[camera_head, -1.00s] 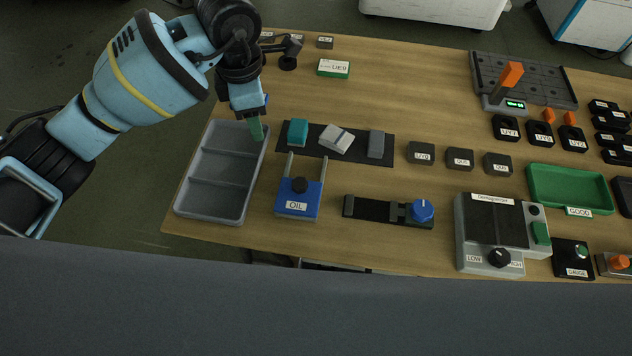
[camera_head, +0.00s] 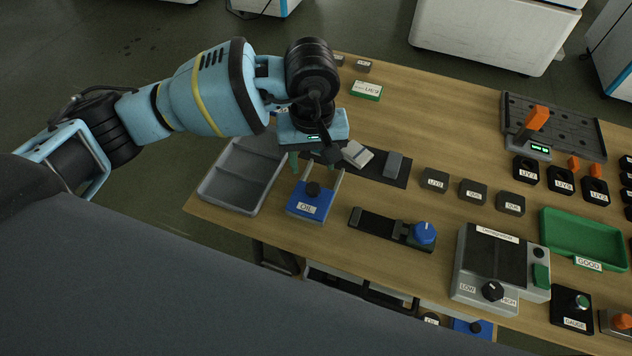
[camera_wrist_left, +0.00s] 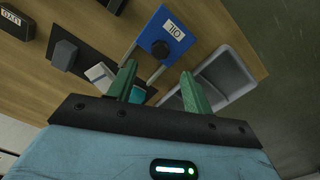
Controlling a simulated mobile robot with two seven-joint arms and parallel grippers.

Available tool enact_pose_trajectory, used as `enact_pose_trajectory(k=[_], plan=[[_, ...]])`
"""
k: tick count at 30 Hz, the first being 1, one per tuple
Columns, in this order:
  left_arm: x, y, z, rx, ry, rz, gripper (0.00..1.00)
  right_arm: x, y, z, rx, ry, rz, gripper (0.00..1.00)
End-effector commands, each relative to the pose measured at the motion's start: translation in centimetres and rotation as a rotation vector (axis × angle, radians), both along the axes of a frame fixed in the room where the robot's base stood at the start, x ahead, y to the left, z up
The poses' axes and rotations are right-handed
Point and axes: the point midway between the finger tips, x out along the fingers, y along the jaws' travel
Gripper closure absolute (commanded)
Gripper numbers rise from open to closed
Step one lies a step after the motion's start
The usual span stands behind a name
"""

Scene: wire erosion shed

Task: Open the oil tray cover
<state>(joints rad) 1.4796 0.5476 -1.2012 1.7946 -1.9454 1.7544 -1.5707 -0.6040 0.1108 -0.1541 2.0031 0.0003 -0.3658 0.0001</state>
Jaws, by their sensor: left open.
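The oil tray cover (camera_head: 309,207) is a blue square plate labelled OIL with a black knob (camera_head: 313,188) on top. Two pale rails run back from it. It lies at the near left of the table, right of the grey tray. The cover also shows in the left wrist view (camera_wrist_left: 167,38), just beyond the fingers. My left gripper (camera_head: 312,164) is open and empty, with green fingers pointing down behind the knob, above the rails. In the left wrist view the fingers (camera_wrist_left: 158,84) are apart with nothing between them. My right gripper is not in view.
A grey compartment tray (camera_head: 240,178) stands left of the cover. A black mat (camera_head: 390,172) with grey blocks lies behind it. A black fixture with a blue knob (camera_head: 424,233) is to the right. The table's near edge runs just in front.

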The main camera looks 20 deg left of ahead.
Motion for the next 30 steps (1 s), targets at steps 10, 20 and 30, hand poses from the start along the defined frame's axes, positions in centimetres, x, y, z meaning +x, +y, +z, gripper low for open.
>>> enact_pose_trajectory(k=[10, 20, 30], plan=[[-0.1, 0.0, -4.0, 0.001, 0.004, 0.005, 0.49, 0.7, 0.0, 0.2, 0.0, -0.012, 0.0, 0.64], [0.0, 0.0, -7.5, 0.0, 0.001, 0.004, 0.49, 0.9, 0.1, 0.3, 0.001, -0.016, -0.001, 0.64], [0.0, 0.0, -7.8, 0.0, 0.001, 0.003, 0.51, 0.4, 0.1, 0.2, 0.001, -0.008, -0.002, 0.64]])
